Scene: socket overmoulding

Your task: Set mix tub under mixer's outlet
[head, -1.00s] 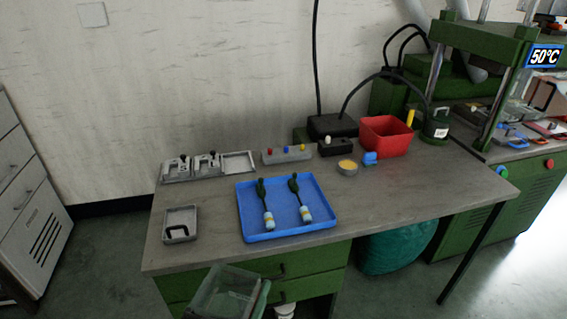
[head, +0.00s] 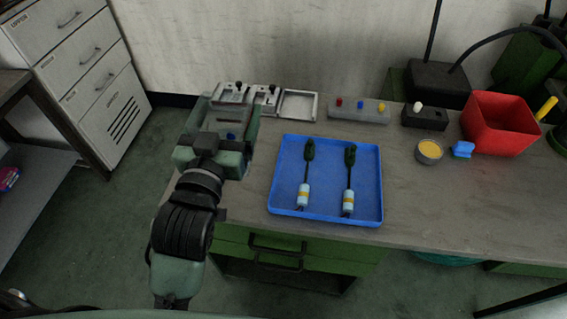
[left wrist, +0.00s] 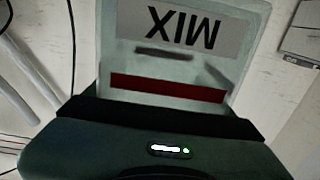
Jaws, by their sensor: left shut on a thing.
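The mix tub (left wrist: 170,60) fills the upper middle of the left wrist view. It is a clear tub with an upside-down MIX label and a dark red band. My left gripper (head: 228,120) is shut on it and shows in the head view over the left end of the workbench. There the gripper largely hides the tub, so I cannot tell its tilt or height. I cannot make out the mixer or its outlet in either view. My right gripper is not in view.
On the workbench (head: 420,205), a blue tray (head: 325,185) holds two cable pieces. Behind it are a grey fixture (head: 299,105) and a box with coloured knobs (head: 359,110). A red bin (head: 500,122) and a yellow-filled cup (head: 430,151) stand right. White drawers (head: 85,75) stand left.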

